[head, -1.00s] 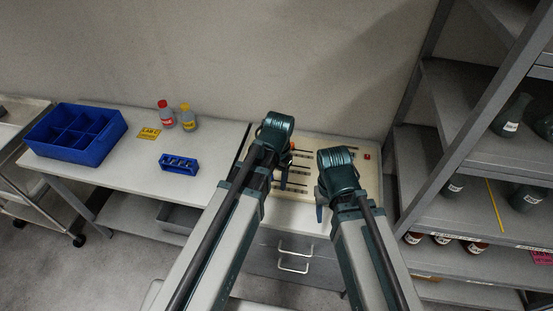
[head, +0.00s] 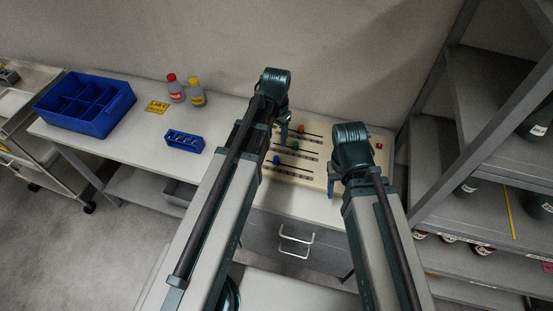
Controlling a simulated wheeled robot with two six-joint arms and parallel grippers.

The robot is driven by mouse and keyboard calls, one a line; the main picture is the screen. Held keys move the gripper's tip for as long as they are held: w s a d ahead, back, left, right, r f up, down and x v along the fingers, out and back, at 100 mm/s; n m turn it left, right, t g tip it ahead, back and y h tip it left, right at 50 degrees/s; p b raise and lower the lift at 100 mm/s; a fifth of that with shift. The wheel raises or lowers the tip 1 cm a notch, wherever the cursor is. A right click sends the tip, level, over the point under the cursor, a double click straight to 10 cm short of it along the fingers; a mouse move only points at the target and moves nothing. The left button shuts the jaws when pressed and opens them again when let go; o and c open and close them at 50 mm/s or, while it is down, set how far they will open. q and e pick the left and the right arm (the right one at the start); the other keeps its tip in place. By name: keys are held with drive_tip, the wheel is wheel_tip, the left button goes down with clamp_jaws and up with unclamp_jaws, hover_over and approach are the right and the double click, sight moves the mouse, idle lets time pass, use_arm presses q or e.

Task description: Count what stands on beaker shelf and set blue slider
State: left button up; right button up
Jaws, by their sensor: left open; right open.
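The slider panel (head: 312,178) is a cream board with several dark slots on the table. Its blue slider knob (head: 276,160) is at the left, near my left arm. A green knob (head: 295,145) and an orange-red knob (head: 301,129) sit on slots farther back. My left gripper (head: 283,136) is open and empty above the panel's left side, beyond the blue knob. My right gripper (head: 332,186) is open over the panel's right side. The shelving (head: 478,148) on the right holds dark glass vessels (head: 538,125); it is cut off by the picture edge, and I cannot tell which level is the beaker shelf.
A red button (head: 378,146) is at the panel's right. On the table (head: 230,125) are a blue divided bin (head: 95,122), a blue rack (head: 184,140), a red-capped bottle (head: 175,90) and a yellow-capped bottle (head: 196,94). Drawers (head: 293,236) are below.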

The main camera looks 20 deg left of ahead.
sight(276, 157)
use_arm(q)
wheel_tip(276, 157, down, 11)
drive_tip(key=b, duration=1)
drive_tip(key=shift+f, duration=0.1)
use_arm(e)
wheel_tip(276, 157, down, 11)
drive_tip(key=shift+f, duration=0.1)
use_arm(q)
drive_tip(key=shift+c, duration=0.2)
clamp_jaws()
